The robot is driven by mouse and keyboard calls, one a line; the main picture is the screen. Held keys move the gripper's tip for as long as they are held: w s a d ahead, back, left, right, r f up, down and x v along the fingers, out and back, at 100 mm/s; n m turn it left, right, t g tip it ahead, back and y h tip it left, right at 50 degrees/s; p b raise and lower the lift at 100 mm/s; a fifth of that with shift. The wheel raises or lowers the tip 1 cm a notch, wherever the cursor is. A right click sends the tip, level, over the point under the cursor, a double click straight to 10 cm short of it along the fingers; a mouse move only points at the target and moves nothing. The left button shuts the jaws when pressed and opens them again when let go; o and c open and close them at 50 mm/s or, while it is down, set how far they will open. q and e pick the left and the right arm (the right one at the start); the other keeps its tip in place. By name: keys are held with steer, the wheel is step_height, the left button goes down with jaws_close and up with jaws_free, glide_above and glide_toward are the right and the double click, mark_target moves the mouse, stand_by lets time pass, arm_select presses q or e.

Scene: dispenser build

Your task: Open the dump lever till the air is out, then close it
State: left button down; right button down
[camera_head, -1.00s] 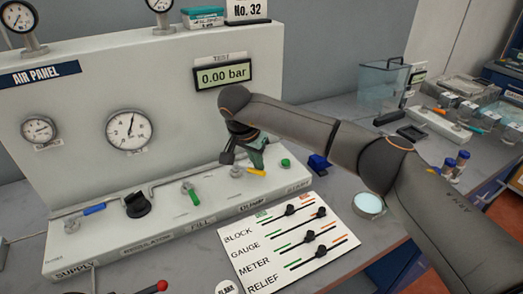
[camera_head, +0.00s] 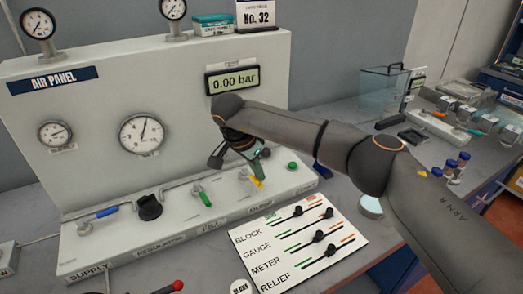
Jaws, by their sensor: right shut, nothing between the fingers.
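The yellow dump lever (camera_head: 257,183) sits on its small valve on the panel's bottom ledge, above the DUMP label. Its tip points right and toward the front edge. My right gripper (camera_head: 259,173) is shut, with nothing held, just behind the lever. Whether its fingertips touch the lever I cannot tell. The TEST display (camera_head: 232,80) reads 0.00 bar. My left gripper is not in view.
A green fill lever (camera_head: 204,198), a black regulator knob (camera_head: 149,207) and a blue supply lever (camera_head: 106,211) stand left along the ledge. A green button (camera_head: 292,166) is to the right. A white slider board (camera_head: 300,245) lies in front.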

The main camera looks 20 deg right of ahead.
steer(key=shift+a, duration=0.1)
stand_by(0.4)
steer(key=b+v, duration=0.1)
steer(key=v, duration=1.1)
steer(key=shift+r, duration=0.2)
steer(key=shift+s, duration=0.1)
